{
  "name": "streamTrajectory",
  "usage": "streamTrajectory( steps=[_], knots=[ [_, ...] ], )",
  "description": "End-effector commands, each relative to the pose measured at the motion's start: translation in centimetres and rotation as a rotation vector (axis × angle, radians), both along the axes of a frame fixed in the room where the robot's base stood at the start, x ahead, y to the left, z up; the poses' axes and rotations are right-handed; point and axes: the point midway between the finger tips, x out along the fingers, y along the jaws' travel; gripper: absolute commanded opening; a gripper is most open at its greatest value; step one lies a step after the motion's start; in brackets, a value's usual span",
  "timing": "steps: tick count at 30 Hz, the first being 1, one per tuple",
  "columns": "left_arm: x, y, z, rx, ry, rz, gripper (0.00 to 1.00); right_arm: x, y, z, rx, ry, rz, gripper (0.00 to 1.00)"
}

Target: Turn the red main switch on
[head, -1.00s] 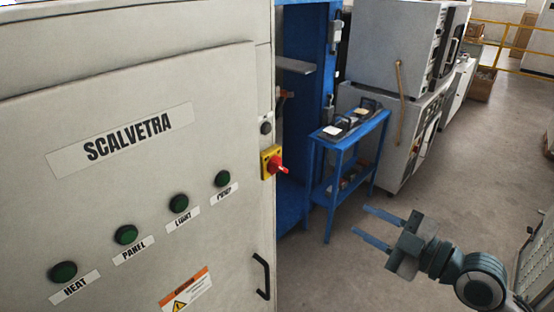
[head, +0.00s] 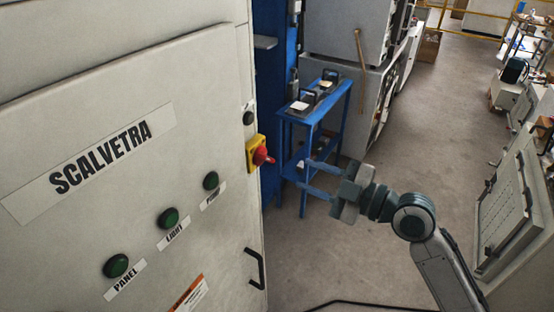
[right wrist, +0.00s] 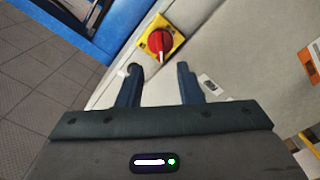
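The red main switch (head: 261,156) sits on a yellow plate (head: 252,150) on the narrow side of the grey SCALVETRA cabinet (head: 120,90). My right gripper (head: 306,177) is to the right of the switch, apart from it, fingers pointing at the cabinet. In the right wrist view, the red knob (right wrist: 159,40) on its yellow plate (right wrist: 175,36) lies ahead of the two fingertips (right wrist: 158,68), roughly centred between them. The fingers are spread with nothing between them. My left gripper is not in view.
Green buttons (head: 168,218) and a black door handle (head: 256,268) are on the cabinet. A blue stand (head: 335,105) is behind my right gripper. A grey panel unit (head: 510,210) stands at the right. The floor (head: 420,140) between is open.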

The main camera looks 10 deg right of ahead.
Motion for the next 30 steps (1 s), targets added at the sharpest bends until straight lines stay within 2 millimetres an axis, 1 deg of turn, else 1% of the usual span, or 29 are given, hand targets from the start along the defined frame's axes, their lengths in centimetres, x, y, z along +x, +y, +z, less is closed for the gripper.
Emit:
streamTrajectory(
  steps=[1,21,30],
  knots=[
    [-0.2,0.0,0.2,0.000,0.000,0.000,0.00,0.3,0.4,0.2,0.005,0.000,0.001,0.33],
    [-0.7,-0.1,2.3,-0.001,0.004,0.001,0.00,5.0,5.0,0.2,0.003,0.002,-0.001,0.33],
    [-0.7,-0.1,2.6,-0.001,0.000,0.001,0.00,5.9,5.9,0.0,-0.001,0.002,0.001,0.33]
  ],
)
